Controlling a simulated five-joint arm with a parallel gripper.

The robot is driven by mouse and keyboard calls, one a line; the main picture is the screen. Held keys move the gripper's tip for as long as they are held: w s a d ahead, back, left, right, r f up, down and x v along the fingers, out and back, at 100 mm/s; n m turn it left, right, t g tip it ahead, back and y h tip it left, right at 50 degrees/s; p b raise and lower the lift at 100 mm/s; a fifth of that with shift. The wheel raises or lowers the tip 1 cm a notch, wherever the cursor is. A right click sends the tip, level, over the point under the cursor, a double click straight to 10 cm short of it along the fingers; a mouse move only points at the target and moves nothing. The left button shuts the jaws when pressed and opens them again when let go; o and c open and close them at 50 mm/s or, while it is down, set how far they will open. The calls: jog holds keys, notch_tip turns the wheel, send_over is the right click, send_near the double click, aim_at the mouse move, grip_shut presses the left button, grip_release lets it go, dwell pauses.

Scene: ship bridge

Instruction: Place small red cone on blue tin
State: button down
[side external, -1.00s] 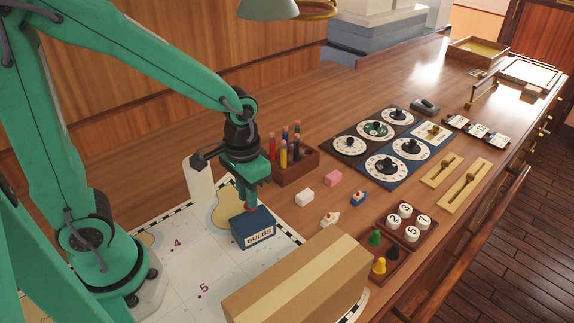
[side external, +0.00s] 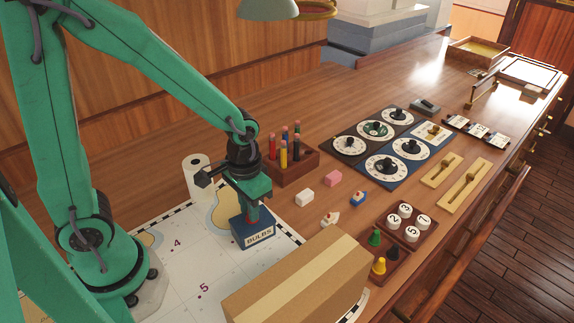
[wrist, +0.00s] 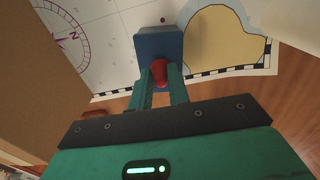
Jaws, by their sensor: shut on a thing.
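The blue tin (side external: 254,236), lettered "BULBS", stands on the chart. My gripper (side external: 252,212) points down at the tin's top and is shut on the small red cone, of which only a little red shows between the fingers. In the wrist view, the red cone (wrist: 160,68) is between my fingertips (wrist: 161,77), in front of the tin's blue top (wrist: 158,44). I cannot tell whether the cone touches the tin.
A cardboard box (side external: 298,278) lies close to the right of the tin. A white paper roll (side external: 197,178) and a wooden pencil holder (side external: 293,170) stand behind. The chart (side external: 195,270) is mostly clear at left.

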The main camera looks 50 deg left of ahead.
jog(key=shift+f, duration=0.1)
jog(key=c, duration=1.3)
grip_release()
jog(key=shift+r, duration=0.2)
jog(key=shift+r, duration=5.95)
jog(key=shift+s+a+r+t, duration=1.4)
jog(key=shift+s+r, duration=0.05)
jog(key=shift+s, duration=0.1)
jog(key=shift+s+a+r+t, duration=1.35)
jog(key=shift+s+r+t, duration=0.05)
jog(key=shift+s, duration=0.15)
